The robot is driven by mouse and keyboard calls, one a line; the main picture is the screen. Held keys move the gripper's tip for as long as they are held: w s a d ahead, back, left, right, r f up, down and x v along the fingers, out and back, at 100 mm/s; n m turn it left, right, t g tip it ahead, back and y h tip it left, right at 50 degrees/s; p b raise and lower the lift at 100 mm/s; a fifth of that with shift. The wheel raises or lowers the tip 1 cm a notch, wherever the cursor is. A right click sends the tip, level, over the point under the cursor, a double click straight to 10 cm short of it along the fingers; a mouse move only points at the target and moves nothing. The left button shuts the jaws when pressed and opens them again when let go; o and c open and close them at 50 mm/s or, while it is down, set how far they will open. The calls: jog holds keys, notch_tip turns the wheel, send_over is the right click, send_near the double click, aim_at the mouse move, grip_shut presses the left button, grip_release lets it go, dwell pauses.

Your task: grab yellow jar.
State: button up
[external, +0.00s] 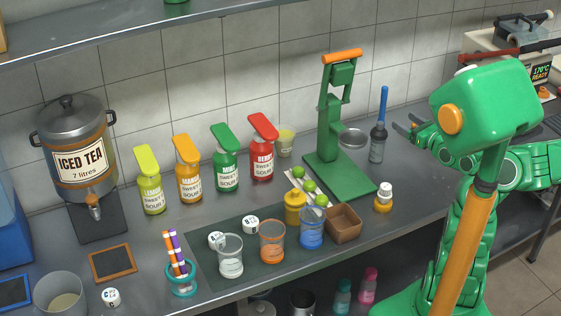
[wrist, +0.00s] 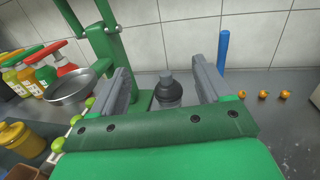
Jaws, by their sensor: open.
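The yellow jar (external: 295,208), with a knobbed lid, stands upright on the counter behind the blue-tinted cup and left of the brown box. It also shows at the lower left edge of the wrist view (wrist: 20,140), partly cut off. My gripper (external: 409,127) is at the right, above the counter, well apart from the jar and beyond the green press. In the wrist view my gripper (wrist: 158,68) has its two grey fingers spread with nothing held.
The green press (external: 340,165) with its metal bowl (external: 353,138) stands between jar and gripper. A blue-handled tool (external: 383,105) stands near my gripper. Green limes (external: 308,186) lie behind the jar; the brown box (external: 343,222) and a small orange bottle (external: 384,198) are right of it.

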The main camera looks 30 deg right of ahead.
aim_at(300, 200)
jog(key=a+n+g+y, duration=0.1)
jog(key=a+n+y, duration=0.1)
jog(key=a, duration=0.4)
jog(key=a+r+n+g+y, duration=0.1)
jog(key=a+g+y, duration=0.1)
jog(key=a, duration=0.4)
jog(key=a+n+g+y, duration=0.1)
jog(key=a+n+y, duration=0.1)
jog(key=a, duration=0.4)
jog(key=shift+w+a+r+n+y, duration=0.25)
jog(key=shift+a+r+n+y, duration=0.05)
jog(key=shift+a, duration=0.1)
jog(key=s+a+f+n+g+y, duration=0.15)
jog(key=s+a+g, duration=0.25)
jog(key=a, duration=0.4)
jog(key=s+a+f+n+g+y, duration=0.1)
jog(key=s+a+n+g, duration=0.25)
jog(key=a, duration=0.45)
notch_tip(300, 200, down, 10)
jog(key=shift+m+h, duration=0.25)
jog(key=shift+m, duration=0.05)
jog(key=shift+w+x, duration=0.1)
jog(key=shift+x, duration=1.9)
jog(key=shift+w+x, duration=0.15)
jog(key=shift+x, duration=1.8)
jog(key=shift+d+f, duration=0.1)
jog(key=shift+d, duration=0.05)
jog(key=shift+c, duration=0.2)
grip_shut()
